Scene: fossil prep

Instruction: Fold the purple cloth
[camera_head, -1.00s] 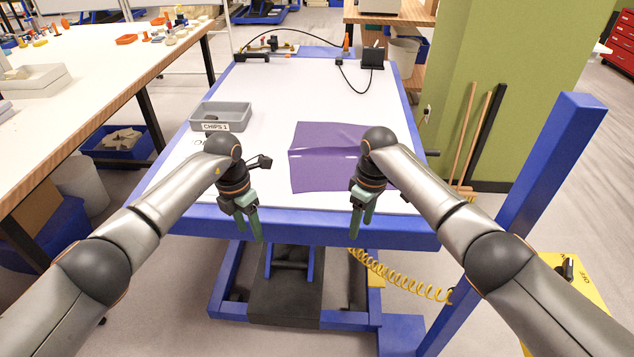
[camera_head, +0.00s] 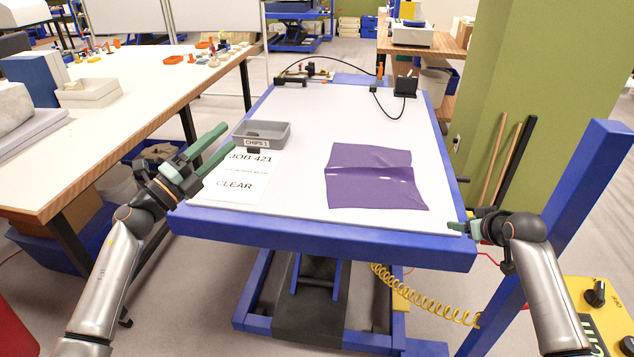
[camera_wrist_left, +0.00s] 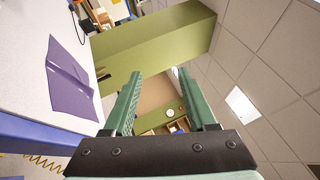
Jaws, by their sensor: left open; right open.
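The purple cloth (camera_head: 372,190) lies on the right front part of the white tabletop, roughly rectangular, with a raised crease running across its middle. It also shows in the left wrist view (camera_wrist_left: 70,85) at the left. My left gripper (camera_head: 220,140) is open and empty, raised at the table's left side near the grey bin, well apart from the cloth. Its two green fingers (camera_wrist_left: 165,105) stand apart in the left wrist view. My right gripper (camera_head: 458,227) is open by the table's front right corner, to the right of the cloth and not touching it.
A grey bin (camera_head: 262,134) labelled CHIPS 1 stands at the table's left. A paper sheet (camera_head: 238,178) reading JOB 421 CLEAR lies in front of it. A black stand (camera_head: 405,86) and cable are at the back. The tabletop (camera_head: 330,115) behind the cloth is clear.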

